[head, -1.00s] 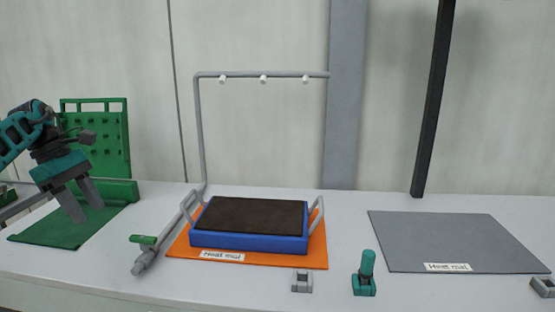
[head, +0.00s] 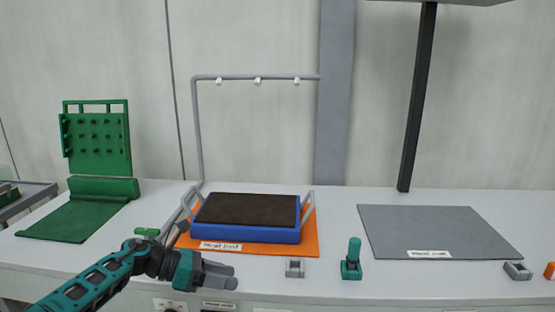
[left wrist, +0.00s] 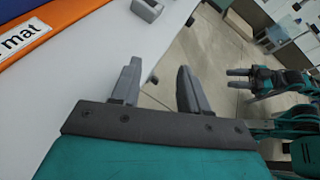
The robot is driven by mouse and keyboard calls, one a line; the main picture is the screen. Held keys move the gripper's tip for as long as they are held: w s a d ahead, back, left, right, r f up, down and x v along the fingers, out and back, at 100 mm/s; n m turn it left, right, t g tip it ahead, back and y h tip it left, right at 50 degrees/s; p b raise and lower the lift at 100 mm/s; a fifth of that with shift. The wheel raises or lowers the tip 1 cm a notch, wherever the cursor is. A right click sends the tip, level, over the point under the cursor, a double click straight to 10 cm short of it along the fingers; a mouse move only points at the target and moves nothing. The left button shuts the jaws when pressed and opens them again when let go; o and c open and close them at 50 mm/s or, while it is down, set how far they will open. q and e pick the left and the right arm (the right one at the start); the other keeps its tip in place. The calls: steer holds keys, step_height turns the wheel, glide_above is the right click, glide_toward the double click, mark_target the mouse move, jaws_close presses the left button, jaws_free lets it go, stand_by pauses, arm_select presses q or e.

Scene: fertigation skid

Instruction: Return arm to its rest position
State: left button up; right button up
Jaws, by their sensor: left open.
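My left gripper (head: 232,277) is at the lower left of the head view, in front of the bench's front edge, pointing right. It is open and empty. In the left wrist view its two grey fingers (left wrist: 158,68) are apart, with the bench edge and floor beyond them. The left arm comes in from the bottom left. My right gripper (left wrist: 232,78) shows small at the right of the left wrist view, away from the bench over the floor. Its two fingers show a gap and hold nothing visible. It is not in the head view.
The bench holds a blue tray (head: 245,236) of dark material on an orange mat (head: 311,236), under a grey pipe frame (head: 197,130). A teal-handled tool (head: 352,262), a grey mat (head: 440,230) and a green pegboard (head: 97,140) stand there too. The floor (left wrist: 190,55) before the bench looks clear.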

arm_select(q)
steer(key=s+d+f+n+t, duration=0.1)
steer(key=s+d+n+t, duration=0.2)
steer(key=n, duration=0.4)
steer(key=s+d+f+n+t+p, duration=0.1)
steer(key=s+n+t, duration=0.25)
steer(key=n, duration=0.35)
steer(key=s+d+f+n+t, duration=0.1)
steer(key=s+d+n+t, duration=0.1)
steer(key=n+t, duration=0.45)
steer(key=s+a+f+n+g+y+p, duration=0.1)
steer(key=s+a+f+n+y, duration=0.3)
steer(key=s+n, duration=0.6)
steer(key=s+a+f+n+g+y+p, duration=0.1)
steer(key=s+a+f+n+g+y, duration=0.2)
steer(key=n, duration=1.2)
steer(key=s+a+f+y, duration=0.2)
steer(key=s+a+y, duration=0.2)
steer(key=s, duration=0.2)
steer(key=shift+s+a+f+n+g, duration=0.15)
steer(key=shift+s+a+n+g, duration=0.15)
steer(key=shift+s+n+g, duration=0.1)
arm_select(e)
steer(key=shift+s+d+r, duration=0.2)
steer(key=shift+d+r, duration=0.1)
steer(key=shift+r, duration=0.2)
steer(key=shift+s+d+r, duration=0.15)
steer(key=shift+d+r, duration=0.15)
steer(key=shift+r, duration=0.2)
